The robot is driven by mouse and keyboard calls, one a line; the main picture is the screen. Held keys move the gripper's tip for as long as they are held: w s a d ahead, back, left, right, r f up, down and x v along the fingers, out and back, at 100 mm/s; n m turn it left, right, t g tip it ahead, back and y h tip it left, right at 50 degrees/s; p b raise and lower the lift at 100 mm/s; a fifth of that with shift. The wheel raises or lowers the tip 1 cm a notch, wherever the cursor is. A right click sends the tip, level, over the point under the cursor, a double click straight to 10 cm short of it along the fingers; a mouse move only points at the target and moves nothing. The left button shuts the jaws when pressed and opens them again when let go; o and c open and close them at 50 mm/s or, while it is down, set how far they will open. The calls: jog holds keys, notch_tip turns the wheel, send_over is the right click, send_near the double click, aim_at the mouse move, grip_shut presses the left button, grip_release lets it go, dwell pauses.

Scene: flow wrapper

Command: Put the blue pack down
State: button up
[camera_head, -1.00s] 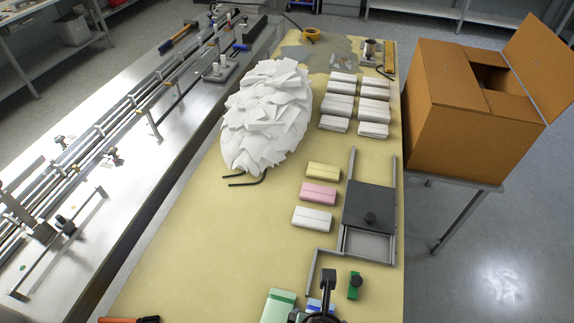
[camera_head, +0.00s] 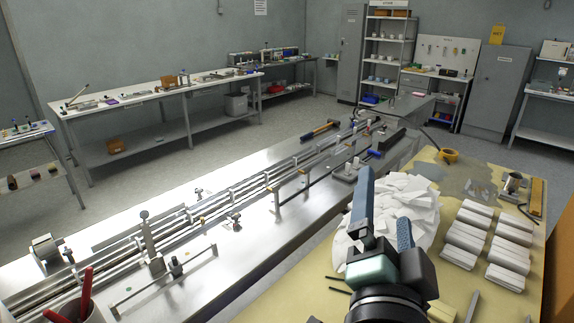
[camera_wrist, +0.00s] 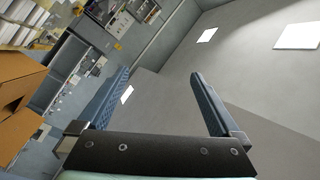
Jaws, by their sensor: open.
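My gripper (camera_head: 384,198) is raised in front of the white paper heap in the head view. Its two blue fingers stand apart and point upward. In the wrist view the gap between the fingers (camera_wrist: 160,78) is empty, with only the wall and ceiling beyond it. The blue pack is in neither view now. The near part of the yellow table (camera_head: 290,300), where packs lay, is mostly out of the head view or hidden behind my arm.
The white paper heap (camera_head: 395,205) stands on the yellow table. Stacks of white packs (camera_head: 463,238) lie to its right. A long steel conveyor bench (camera_head: 270,215) runs along the left. A brown carton (camera_wrist: 18,100) shows at the left of the wrist view.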

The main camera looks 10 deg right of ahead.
jog(key=s+a+r+n+t+y, duration=0.2)
jog(key=a+r+n, duration=0.3)
jog(key=r, duration=0.3)
jog(key=s+a+r+n+t+y, duration=0.2)
jog(key=a+r+n+t+y, duration=0.1)
jog(key=a+r, duration=0.3)
jog(key=s+a+r+n+t+y, duration=0.2)
jog(key=s+a+r+n+t, duration=0.1)
jog(key=r, duration=0.7)
jog(key=a+n+t, duration=0.1)
jog(key=a+n, duration=0.1)
jog(key=n, duration=0.1)
jog(key=shift+a+r+n+t+y, duration=0.2)
jog(key=shift+r+n+t+y, duration=0.1)
jog(key=shift+t, duration=0.1)
jog(key=shift+w, duration=0.1)
